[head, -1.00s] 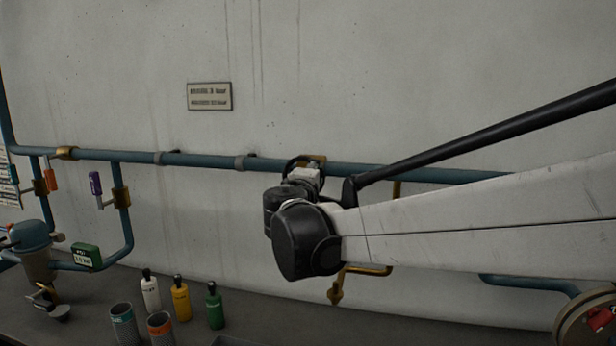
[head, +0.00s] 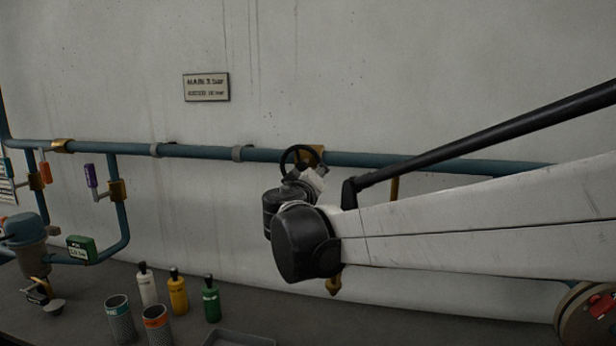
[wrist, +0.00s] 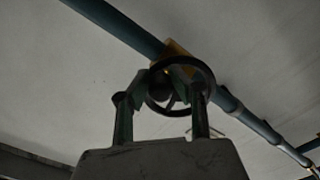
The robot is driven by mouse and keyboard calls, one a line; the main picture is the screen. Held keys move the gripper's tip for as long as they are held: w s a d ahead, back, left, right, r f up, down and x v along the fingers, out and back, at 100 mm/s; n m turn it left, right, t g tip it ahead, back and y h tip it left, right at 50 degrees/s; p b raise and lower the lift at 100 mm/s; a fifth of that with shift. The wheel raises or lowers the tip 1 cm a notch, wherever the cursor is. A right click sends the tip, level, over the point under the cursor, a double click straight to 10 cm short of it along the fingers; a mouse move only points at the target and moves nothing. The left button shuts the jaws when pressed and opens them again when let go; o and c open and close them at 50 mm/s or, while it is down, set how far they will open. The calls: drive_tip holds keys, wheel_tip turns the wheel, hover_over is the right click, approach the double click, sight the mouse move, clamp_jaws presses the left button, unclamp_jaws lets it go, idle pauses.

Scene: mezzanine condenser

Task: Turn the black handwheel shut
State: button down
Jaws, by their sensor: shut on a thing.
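The black handwheel (head: 300,148) sits on a brass valve body (head: 316,152) on the teal wall pipe. In the wrist view the handwheel (wrist: 213,76) is straight ahead, with its spokes showing between the fingers and the brass body behind it. My gripper (wrist: 161,95) has one finger on each side of the wheel and is shut on its rim. In the head view my gripper (head: 313,179) is small and partly behind my black wrist joint, so the finger contact is hidden there.
A teal pipe (head: 200,152) runs along the wall. At left are branches with a purple handle (head: 91,176) and an orange handle (head: 45,172). Several bottles, including a yellow one (head: 178,292), cups and a tray (head: 238,339) stand on the bench below. A hose reel (head: 585,316) is at lower right.

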drive_tip(key=shift+f, duration=0.1)
idle(0.5)
drive_tip(key=c, duration=1.5)
unclamp_jaws()
drive_tip(key=v, duration=1.2)
drive_tip(key=shift+d, duration=0.1)
drive_tip(key=s+d+f+m+g, duration=0.25)
drive_tip(key=s+d+f, duration=0.25)
drive_tip(key=d, duration=0.4)
drive_tip(key=s+d+f+m+g, duration=0.1)
drive_tip(key=s+d+f+g, duration=0.4)
drive_tip(key=d, duration=0.3)
drive_tip(key=s+d+f+m+g+y, duration=0.1)
drive_tip(key=s+f, duration=0.3)
drive_tip(key=s, duration=0.1)
drive_tip(key=s+f+g+y, duration=0.1)
drive_tip(key=s+f+y, duration=0.1)
drive_tip(key=s+f, duration=0.2)
drive_tip(key=s+d+f+m+g+y, duration=0.1)
drive_tip(key=s+f, duration=0.3)
drive_tip(key=s, duration=0.3)
drive_tip(key=shift+d+f+m+y, duration=0.15)
drive_tip(key=shift+d+m+y, duration=0.15)
drive_tip(key=shift+m, duration=0.05)
